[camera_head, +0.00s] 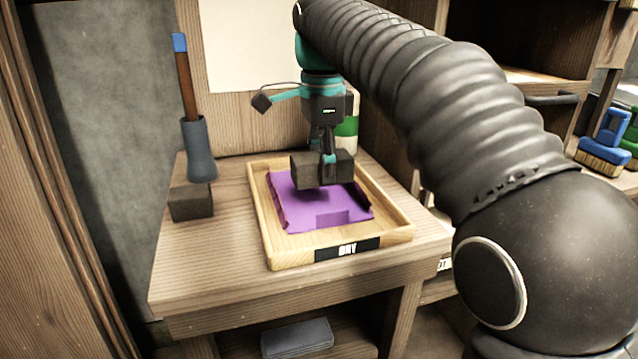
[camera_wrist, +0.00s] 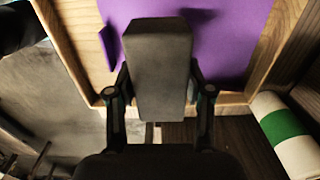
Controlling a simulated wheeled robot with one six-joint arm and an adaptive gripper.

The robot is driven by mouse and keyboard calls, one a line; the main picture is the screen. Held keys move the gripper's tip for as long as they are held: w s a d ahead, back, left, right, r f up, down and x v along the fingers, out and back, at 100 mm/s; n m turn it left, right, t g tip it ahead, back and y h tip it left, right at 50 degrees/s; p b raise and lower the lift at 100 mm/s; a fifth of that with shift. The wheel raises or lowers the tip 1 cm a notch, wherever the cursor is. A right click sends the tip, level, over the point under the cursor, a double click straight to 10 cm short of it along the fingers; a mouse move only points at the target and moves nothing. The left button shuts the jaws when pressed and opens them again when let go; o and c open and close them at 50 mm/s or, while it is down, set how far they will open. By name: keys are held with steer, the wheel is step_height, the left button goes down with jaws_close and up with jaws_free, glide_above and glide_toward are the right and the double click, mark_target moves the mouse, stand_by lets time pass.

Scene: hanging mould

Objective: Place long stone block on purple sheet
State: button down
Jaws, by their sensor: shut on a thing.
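The long stone block (camera_head: 306,172) is a dark grey bar held between the fingers of my gripper (camera_head: 328,158). In the wrist view the block (camera_wrist: 158,70) lies between both fingers of my gripper (camera_wrist: 158,100), which are shut on it. The purple sheet (camera_head: 310,209) lies in a wooden tray, with its edges partly folded up. It also shows in the wrist view (camera_wrist: 228,40) behind the block. In the head view the block is over the far part of the sheet. I cannot tell whether it touches the sheet.
The wooden tray (camera_head: 262,232) with a dark label stands on a small wooden table (camera_head: 190,268). A grey block (camera_head: 190,203) and a grey holder (camera_head: 198,150) with a blue-tipped handle stand left. A green-and-white cylinder (camera_head: 348,128) stands behind the tray. Brushes (camera_head: 604,150) are far right.

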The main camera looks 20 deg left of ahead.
mark_target(319, 202)
steer(key=shift+w+a+f, duration=0.1)
steer(key=shift+a+f, duration=0.2)
steer(key=shift+f, duration=0.1)
steer(key=shift+f+b, duration=0.5)
steer(key=shift+f, duration=1.25)
steer(key=shift+f, duration=0.1)
steer(key=shift+c, duration=2.2)
jaws_free()
step_height(319, 202, up, 11)
steer(key=shift+r+p, duration=0.2)
steer(key=shift+p, duration=0.7)
steer(key=shift+r, duration=0.35)
